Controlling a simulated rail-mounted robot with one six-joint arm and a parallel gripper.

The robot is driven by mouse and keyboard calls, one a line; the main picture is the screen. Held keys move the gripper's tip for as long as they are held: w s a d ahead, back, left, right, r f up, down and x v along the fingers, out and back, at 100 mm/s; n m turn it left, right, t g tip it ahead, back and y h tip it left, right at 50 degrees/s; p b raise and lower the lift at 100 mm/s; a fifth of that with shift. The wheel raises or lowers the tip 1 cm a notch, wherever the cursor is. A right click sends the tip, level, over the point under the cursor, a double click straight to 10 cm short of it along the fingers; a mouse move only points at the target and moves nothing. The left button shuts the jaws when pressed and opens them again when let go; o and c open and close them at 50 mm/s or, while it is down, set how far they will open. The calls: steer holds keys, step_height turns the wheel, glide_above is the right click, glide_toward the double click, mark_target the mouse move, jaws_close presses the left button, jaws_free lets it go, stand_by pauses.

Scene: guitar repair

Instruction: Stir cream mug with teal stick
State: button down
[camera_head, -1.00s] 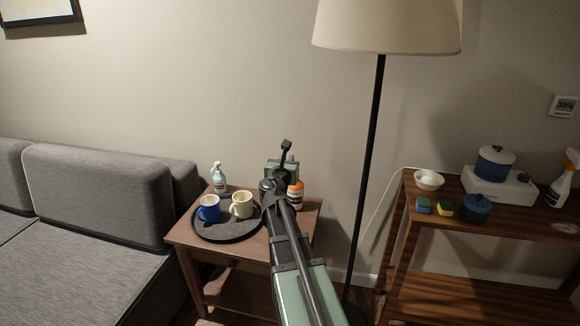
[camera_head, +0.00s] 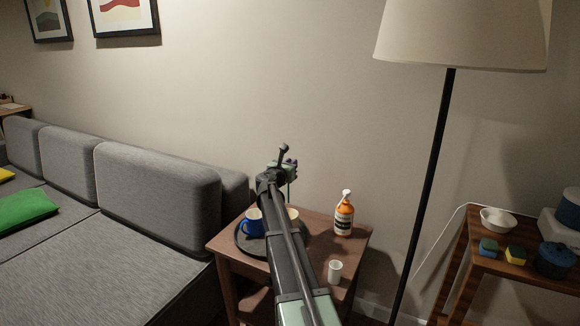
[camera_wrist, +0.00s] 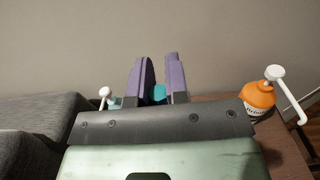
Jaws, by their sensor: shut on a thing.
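The teal stick (camera_wrist: 158,93) shows as a short teal piece between my gripper's purple fingers in the wrist view; most of it is hidden. My gripper (camera_wrist: 160,62) is shut on it. In the head view my gripper (camera_head: 290,164) is raised above the side table, around the cream mug. The cream mug (camera_head: 292,212) is mostly hidden behind my arm, with only part of its rim showing. It stands on the dark round tray (camera_head: 242,245) beside the blue mug (camera_head: 252,222). I cannot tell the exact gap between the stick and the mug.
An orange pump bottle (camera_head: 343,215) and a white cup (camera_head: 335,270) stand on the wooden side table (camera_head: 350,245), right of my arm. A floor lamp (camera_head: 432,160) stands to the right, before a wooden shelf (camera_head: 500,264). A grey sofa (camera_head: 155,190) is on the left.

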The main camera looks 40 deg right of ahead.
step_height(320, 180, down, 13)
steer(key=b, duration=1.2)
steer(key=shift+r, duration=0.15)
